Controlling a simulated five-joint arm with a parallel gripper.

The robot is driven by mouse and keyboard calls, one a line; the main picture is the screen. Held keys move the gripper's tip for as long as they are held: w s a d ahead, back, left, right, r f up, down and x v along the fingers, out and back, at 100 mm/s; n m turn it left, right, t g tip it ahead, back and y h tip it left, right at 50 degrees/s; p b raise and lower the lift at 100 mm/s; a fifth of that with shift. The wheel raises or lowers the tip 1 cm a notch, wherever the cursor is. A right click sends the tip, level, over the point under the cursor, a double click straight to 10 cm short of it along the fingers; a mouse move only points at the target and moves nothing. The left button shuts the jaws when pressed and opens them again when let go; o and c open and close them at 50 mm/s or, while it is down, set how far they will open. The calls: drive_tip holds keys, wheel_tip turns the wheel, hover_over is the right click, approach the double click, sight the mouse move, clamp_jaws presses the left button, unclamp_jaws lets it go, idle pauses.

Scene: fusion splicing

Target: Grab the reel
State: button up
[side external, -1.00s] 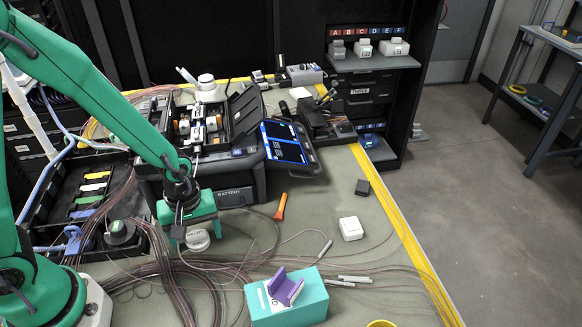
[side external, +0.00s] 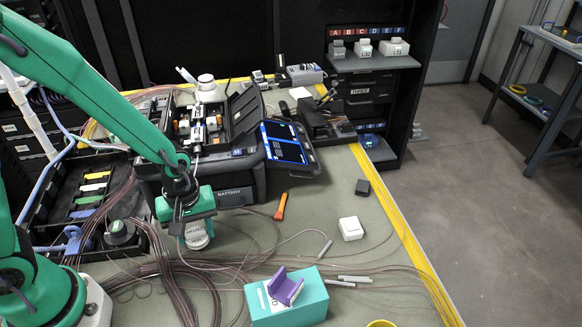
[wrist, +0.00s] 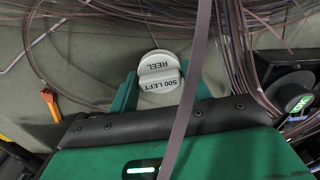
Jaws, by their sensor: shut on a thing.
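The reel (wrist: 158,70) is a pale round piece in the wrist view, with a raised bar and lettering reading "500 LEFT" and "REEL". In the side view the reel (side external: 198,238) shows just below my gripper (side external: 192,222), in front of the splicer case. My gripper (wrist: 157,84) is shut on the reel, with a green finger on each side of it in the wrist view. The fingers hide part of the reel's edges. The gap between reel and mat is too small to judge.
Loose brown fibres (side external: 190,275) run close by on the mat. A dark round spool (side external: 120,232) stands left of my gripper. The splicer case (side external: 240,190) is behind, an orange tool (side external: 281,206) to the right, and a teal block with a purple cradle (side external: 290,305) in front.

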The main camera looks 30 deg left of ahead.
sight(195, 231)
drive_tip(key=shift+r, duration=1.65)
drive_tip(key=s+d+r, duration=0.6)
drive_tip(key=s+d, duration=0.2)
drive_tip(key=shift+s+r, duration=0.15)
drive_tip(key=shift+r, duration=0.2)
drive_tip(key=shift+d, duration=0.1)
drive_tip(key=shift+r, duration=0.2)
